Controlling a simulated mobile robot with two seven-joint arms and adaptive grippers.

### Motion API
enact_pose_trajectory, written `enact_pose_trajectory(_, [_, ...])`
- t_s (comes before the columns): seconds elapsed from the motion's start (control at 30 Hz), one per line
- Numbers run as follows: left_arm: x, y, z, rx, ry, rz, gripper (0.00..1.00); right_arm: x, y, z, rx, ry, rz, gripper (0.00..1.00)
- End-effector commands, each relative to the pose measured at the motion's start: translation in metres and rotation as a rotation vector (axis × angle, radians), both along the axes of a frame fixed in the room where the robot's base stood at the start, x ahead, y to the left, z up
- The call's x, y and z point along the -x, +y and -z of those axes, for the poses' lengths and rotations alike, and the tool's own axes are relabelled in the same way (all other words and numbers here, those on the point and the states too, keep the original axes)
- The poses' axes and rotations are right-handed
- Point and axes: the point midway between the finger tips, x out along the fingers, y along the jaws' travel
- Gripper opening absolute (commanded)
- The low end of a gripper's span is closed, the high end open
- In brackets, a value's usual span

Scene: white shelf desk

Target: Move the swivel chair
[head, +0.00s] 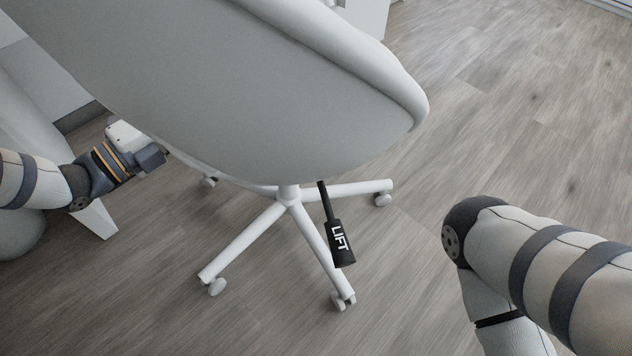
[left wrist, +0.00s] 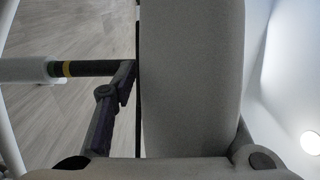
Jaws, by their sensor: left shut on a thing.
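The swivel chair (head: 240,90) fills the upper middle of the head view. Its light grey shell hides the seat from this side, and a white five-star base with casters stands on the floor. A black lever tag reading LIFT hangs under it. My left gripper (head: 152,158) is at the chair's left side, its fingertips hidden by the shell. In the left wrist view a grey padded part of the chair (left wrist: 190,80) lies against the dark finger, and the gripper is shut on it. My right arm shows at lower right; its gripper is out of view.
The wood floor (head: 520,110) is open to the right of the chair and in front of its base. A white furniture piece (head: 355,15) stands behind the chair at the top. A white panel or leg stands at the left near my left arm.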

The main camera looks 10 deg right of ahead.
Motion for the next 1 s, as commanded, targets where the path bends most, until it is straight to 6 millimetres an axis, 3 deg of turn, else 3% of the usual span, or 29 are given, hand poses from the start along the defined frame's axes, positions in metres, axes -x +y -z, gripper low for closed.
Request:
enact_pose_trajectory(0.03, [-0.005,-0.004,-0.007,0.035,-0.025,0.003,0.0,0.001,0.0,0.005,0.0,0.007,0.0,0.4])
enact_pose_trajectory(0.2, [-0.006,-0.005,0.015,0.035,-0.009,0.004,0.0,0.002,0.0,0.017,0.0,0.021,0.0,0.4])
enact_pose_trajectory(0.4, [-0.004,-0.006,0.017,0.032,-0.006,0.007,0.0,0.002,0.0,0.016,0.0,0.021,0.0,0.4])
enact_pose_trajectory(0.43, [-0.004,-0.006,0.017,0.031,-0.005,0.007,0.42,0.002,0.0,0.016,0.0,0.021,0.0,0.4])
enact_pose_trajectory(0.57, [-0.003,-0.006,0.019,0.028,-0.001,0.009,0.7,0.002,0.0,0.016,0.0,0.021,0.0,0.4])
enact_pose_trajectory(1.0, [0.0,-0.007,0.025,0.021,0.011,0.012,0.7,0.002,0.0,0.017,0.0,0.021,0.0,0.4])
